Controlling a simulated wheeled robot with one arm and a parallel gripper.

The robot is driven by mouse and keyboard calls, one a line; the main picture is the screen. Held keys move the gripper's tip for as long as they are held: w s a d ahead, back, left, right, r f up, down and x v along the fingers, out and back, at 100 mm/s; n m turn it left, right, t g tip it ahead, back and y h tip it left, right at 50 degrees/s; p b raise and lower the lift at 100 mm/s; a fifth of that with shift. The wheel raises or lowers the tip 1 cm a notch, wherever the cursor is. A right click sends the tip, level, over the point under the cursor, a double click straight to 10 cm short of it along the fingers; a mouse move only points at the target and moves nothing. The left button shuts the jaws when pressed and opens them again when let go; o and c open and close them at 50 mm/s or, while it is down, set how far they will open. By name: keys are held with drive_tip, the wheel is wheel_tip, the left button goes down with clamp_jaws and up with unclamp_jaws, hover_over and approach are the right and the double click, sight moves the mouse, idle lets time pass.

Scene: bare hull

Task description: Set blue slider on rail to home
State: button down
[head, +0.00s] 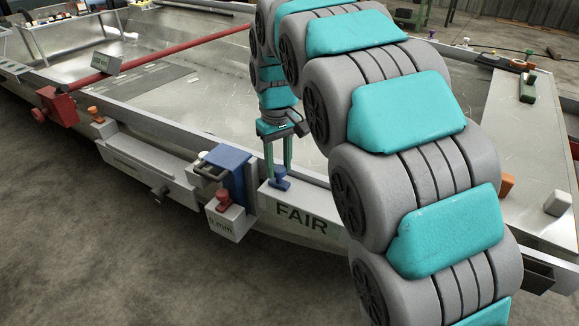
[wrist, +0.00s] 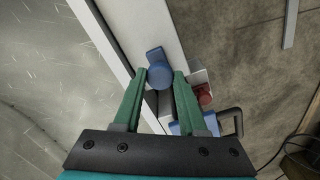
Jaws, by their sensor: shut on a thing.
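The blue slider (head: 281,179) has a round knob and sits on the pale rail edge just above the plate marked FAIR (head: 303,218). My gripper (head: 278,168) reaches down from above with its green fingers on either side of the knob. In the wrist view the slider's round blue knob (wrist: 160,76) lies between the fingertips of my gripper (wrist: 161,75), which is shut on it. A flat blue part of the slider sticks out beyond the knob. No mark reading home can be made out.
Left of the slider stands a blue block (head: 233,168) with a dark handle, beside a red knob (head: 223,200) on a box marked mm. A grey box (head: 145,165) hangs farther left along the hull. A long red bar (head: 170,50) crosses the hull behind.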

sight(277, 168)
drive_tip(key=shift+w+a, duration=0.1)
drive_tip(key=shift+a, duration=0.1)
drive_tip(key=shift+c, duration=2.3)
unclamp_jaws()
drive_tip(key=shift+r+b, duration=0.3)
drive_tip(key=shift+r, duration=3.6)
drive_tip(key=s+d+f+m, duration=0.2)
drive_tip(key=s+d+f, duration=0.2)
drive_tip(key=s, duration=0.7)
drive_tip(key=s+d+f+m+g, duration=0.1)
drive_tip(key=s+d+f, duration=0.4)
drive_tip(key=s, duration=0.6)
drive_tip(key=s+d+f+m, duration=0.3)
drive_tip(key=s+d+f, duration=0.2)
drive_tip(key=s+d, duration=0.3)
drive_tip(key=s, duration=0.4)
drive_tip(key=shift+f+g, duration=0.15)
drive_tip(key=shift+g, duration=0.25)
